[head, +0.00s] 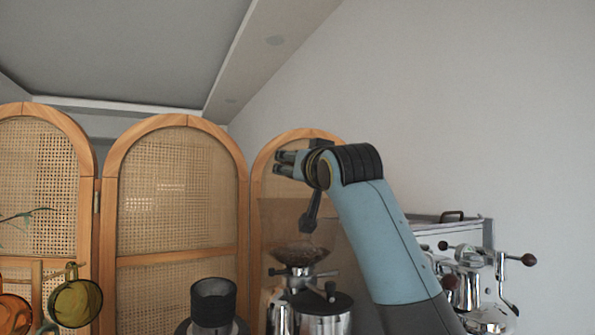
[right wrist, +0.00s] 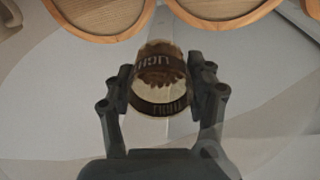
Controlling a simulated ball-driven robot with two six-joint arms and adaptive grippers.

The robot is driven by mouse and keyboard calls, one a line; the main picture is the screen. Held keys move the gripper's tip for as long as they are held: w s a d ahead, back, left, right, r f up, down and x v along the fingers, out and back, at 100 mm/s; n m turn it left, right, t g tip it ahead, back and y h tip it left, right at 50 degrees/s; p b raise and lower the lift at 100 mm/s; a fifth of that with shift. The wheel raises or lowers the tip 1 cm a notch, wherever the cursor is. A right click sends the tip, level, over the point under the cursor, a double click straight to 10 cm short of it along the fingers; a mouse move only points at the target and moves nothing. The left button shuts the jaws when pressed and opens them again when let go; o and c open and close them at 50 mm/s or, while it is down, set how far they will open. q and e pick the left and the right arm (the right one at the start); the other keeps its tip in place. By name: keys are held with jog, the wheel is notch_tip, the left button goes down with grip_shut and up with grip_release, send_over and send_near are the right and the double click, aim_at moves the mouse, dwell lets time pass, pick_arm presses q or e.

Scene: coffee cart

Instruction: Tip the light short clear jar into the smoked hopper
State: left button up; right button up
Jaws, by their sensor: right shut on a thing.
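My right gripper (head: 284,163) is raised above and slightly left of the grinder in the head view, its fingers pointing left. In the right wrist view it is shut on the short clear jar (right wrist: 160,58), which has a dark band with pale lettering and brown contents at the end farther from the palm. The jar cannot be made out in the head view. The smoked hopper (head: 283,225) is a brown see-through box shape on top of the grinder, with brown beans low inside; my arm covers its right side. My left gripper is not in view.
A chrome espresso machine (head: 466,262) stands right of my arm. A dark cylinder (head: 213,302) stands left of the grinder's metal body (head: 322,313). An olive cup (head: 75,303) and an orange cup (head: 14,314) are at lower left. Rattan screens (head: 173,252) stand behind.

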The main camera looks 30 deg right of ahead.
jog(key=shift+s+t+b, duration=0.4)
jog(key=shift+t+b, duration=0.2)
jog(key=shift+b, duration=0.55)
jog(key=shift+a+r, duration=0.1)
jog(key=shift+r, duration=0.05)
dwell(1.6)
